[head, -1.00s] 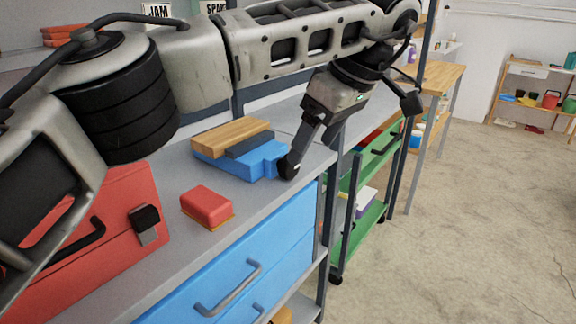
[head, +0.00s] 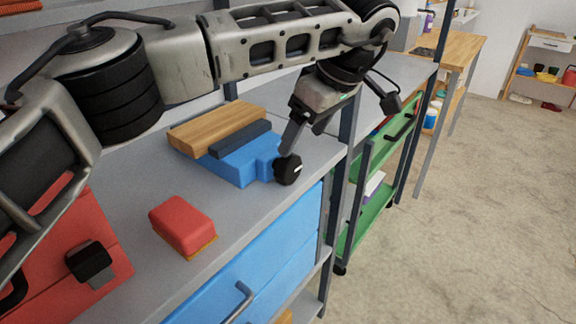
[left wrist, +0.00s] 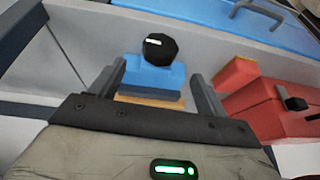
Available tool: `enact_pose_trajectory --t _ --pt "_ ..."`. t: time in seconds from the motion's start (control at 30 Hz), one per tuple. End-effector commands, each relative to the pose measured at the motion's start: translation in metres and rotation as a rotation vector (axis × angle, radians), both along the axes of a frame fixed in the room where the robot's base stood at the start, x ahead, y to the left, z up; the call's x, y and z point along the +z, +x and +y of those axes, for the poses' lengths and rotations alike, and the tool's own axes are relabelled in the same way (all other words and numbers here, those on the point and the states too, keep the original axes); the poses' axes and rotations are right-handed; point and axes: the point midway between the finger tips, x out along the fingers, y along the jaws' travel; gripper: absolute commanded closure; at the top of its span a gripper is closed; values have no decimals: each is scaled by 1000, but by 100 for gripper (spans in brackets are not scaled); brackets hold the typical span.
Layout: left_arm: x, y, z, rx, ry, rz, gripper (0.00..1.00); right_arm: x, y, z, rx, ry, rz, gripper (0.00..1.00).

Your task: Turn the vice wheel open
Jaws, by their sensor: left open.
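The vice (head: 240,168) has a blue body with a dark grey jaw and a wooden block (head: 216,127) alongside it, on the grey workbench. Its black wheel (head: 288,168), with a small white mark, is at the vice's right end, near the bench's front edge. My left gripper (head: 300,139) is open, its fingers pointing down just above the wheel. In the left wrist view the wheel (left wrist: 160,48) shows between and beyond the spread fingers (left wrist: 157,72). Whether a finger touches the wheel I cannot tell. My right gripper is not in view.
A red and yellow block (head: 183,225) lies on the bench to the left of the vice. A red toolbox (head: 95,235) with a black latch is at the far left. Blue drawers (head: 265,255) are under the bench. A green cart (head: 367,215) stands to the right, with open floor beyond.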

Motion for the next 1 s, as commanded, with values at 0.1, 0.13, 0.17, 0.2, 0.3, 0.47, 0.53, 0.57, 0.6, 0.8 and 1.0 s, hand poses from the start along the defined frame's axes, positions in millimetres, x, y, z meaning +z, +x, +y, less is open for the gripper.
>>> enact_pose_trajectory --t 0.1,0.13,0.17,0.2,0.3,0.47,0.53,0.57,0.6,0.8,1.0 --pt "-26 4 10 -1 0 4 24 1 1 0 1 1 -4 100" --pt "-32 5 12 0 1 3 24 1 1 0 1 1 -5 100" --pt "-37 6 15 1 2 3 24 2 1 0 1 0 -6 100" --pt "-45 7 17 0 1 3 24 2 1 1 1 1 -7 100" --pt "-61 10 23 0 0 2 24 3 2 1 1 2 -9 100" --pt "-78 14 30 -1 2 1 24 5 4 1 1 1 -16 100" --pt "-82 15 31 -1 1 0 24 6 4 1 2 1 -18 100" --pt "-83 15 31 -1 0 -1 24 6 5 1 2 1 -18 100" --pt "-85 15 32 -1 0 -1 24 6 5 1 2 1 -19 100" --pt "-86 15 32 -1 0 -1 24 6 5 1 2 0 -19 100" --pt "-85 15 32 -1 0 -1 58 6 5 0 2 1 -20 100"
